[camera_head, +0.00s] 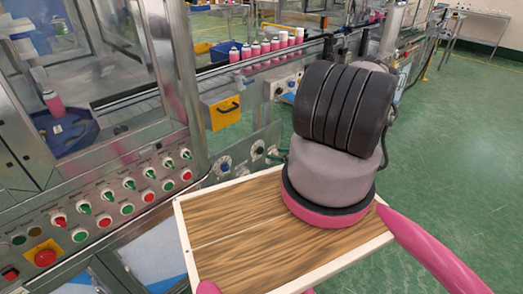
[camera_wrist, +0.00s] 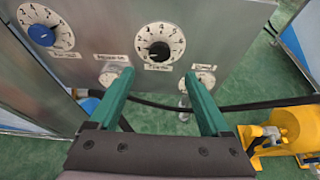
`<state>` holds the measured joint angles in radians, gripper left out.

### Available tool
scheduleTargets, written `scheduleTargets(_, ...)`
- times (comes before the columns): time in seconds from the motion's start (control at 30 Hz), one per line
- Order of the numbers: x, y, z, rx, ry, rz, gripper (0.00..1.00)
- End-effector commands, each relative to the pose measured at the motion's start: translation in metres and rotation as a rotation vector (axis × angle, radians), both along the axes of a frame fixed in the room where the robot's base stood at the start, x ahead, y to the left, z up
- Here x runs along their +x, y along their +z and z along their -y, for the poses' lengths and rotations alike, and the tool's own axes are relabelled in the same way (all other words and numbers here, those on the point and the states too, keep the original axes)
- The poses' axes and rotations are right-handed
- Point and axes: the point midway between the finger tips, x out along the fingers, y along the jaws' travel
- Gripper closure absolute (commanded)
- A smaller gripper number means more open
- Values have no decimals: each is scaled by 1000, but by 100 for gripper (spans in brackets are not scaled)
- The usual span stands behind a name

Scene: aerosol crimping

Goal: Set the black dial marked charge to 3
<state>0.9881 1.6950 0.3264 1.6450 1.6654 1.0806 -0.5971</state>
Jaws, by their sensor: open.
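The black dial (camera_wrist: 159,52) sits on the grey metal panel in the upper middle of the wrist view, on a round white scale with numbers. A label lies just below it, too small to read surely. The number it points to is unclear. My gripper (camera_wrist: 160,75) has two green fingers, open and apart, with nothing between them. The fingertips are just below the dial, one to each side, and do not appear to grip it. In the head view the black dial (camera_head: 258,149) is small, left of my arm, which largely hides the gripper.
A blue dial (camera_wrist: 42,36) is left of the black one. A dark hose (camera_wrist: 260,105) runs below the panel; a yellow object (camera_wrist: 285,135) stands right. Switches and buttons (camera_head: 130,185) line the machine's left panel.

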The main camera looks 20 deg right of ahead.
Motion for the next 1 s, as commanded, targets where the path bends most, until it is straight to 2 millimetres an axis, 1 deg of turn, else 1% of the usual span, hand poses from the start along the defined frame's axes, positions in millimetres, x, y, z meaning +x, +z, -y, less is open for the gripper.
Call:
scheduleTargets(0.17, 22, -9, -9, -1, 2, 1, 19)
scheduleTargets(0.4, 62, -27, -24, -1, 3, 3, 19)
scheduleTargets(0.53, 78, -34, -29, -1, 3, 1, 19)
scheduleTargets(0.7, 89, -38, -34, -1, 3, 0, 19)
scheduleTargets(1.0, 90, -39, -34, 0, 2, 0, 19)
